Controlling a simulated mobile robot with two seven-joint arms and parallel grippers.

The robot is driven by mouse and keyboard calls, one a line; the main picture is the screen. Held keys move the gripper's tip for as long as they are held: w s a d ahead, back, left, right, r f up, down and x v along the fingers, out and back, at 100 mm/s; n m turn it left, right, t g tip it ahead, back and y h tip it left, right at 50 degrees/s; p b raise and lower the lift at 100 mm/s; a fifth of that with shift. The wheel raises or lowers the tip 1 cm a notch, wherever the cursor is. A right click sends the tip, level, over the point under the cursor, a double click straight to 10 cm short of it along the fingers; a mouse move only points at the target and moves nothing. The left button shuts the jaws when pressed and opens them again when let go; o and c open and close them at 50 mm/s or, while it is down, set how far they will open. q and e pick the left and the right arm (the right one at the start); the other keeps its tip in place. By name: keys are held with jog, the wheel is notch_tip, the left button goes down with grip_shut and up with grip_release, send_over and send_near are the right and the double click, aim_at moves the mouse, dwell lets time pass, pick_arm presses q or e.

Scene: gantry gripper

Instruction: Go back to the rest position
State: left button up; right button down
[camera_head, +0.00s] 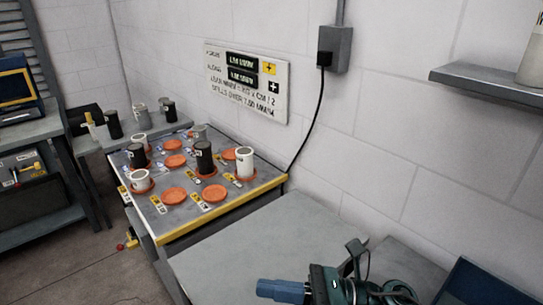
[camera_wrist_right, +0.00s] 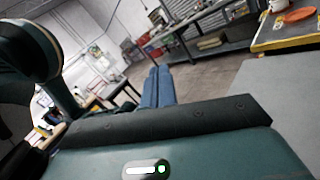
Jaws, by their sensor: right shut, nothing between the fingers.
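My right gripper (camera_head: 283,291) shows at the bottom of the head view, with blue fingers pointing left over a bare grey table top (camera_head: 255,245). In the right wrist view its two blue fingers (camera_wrist_right: 158,88) lie side by side, shut, with nothing between them. The right arm comes in from the lower right in the head view. My left gripper is not in view.
A yellow-edged table (camera_head: 220,222) holds orange discs (camera_head: 215,193) with black and white cylinders on some. More cylinders stand on a grey bench behind it. A wall shelf (camera_head: 490,83) is at upper right. A sign (camera_head: 245,80) hangs on the wall.

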jog(key=w+d+f+m+t+h+p, duration=0.15)
jog(key=d+m+t+h, duration=0.4)
jog(key=m, duration=0.85)
jog(key=w+d+f+m+t+h, duration=0.25)
jog(key=m+t, duration=0.65)
jog(key=m, duration=0.6)
jog(key=s+d+f+m+g+h, duration=0.2)
jog(key=s+f+m, duration=0.1)
jog(key=f+m, duration=0.2)
jog(key=s+d+f+m+g+h+p, duration=0.1)
jog(key=s+f+m+h, duration=0.2)
jog(key=f+m, duration=0.2)
jog(key=s+d+f+m+g+h, duration=0.2)
jog(key=s+f+m, duration=0.1)
jog(key=f+m, duration=0.2)
jog(key=shift+s+d+f+m+g+h, duration=0.15)
jog(key=shift+s+d+m+g+h, duration=0.2)
jog(key=shift+m, duration=0.25)
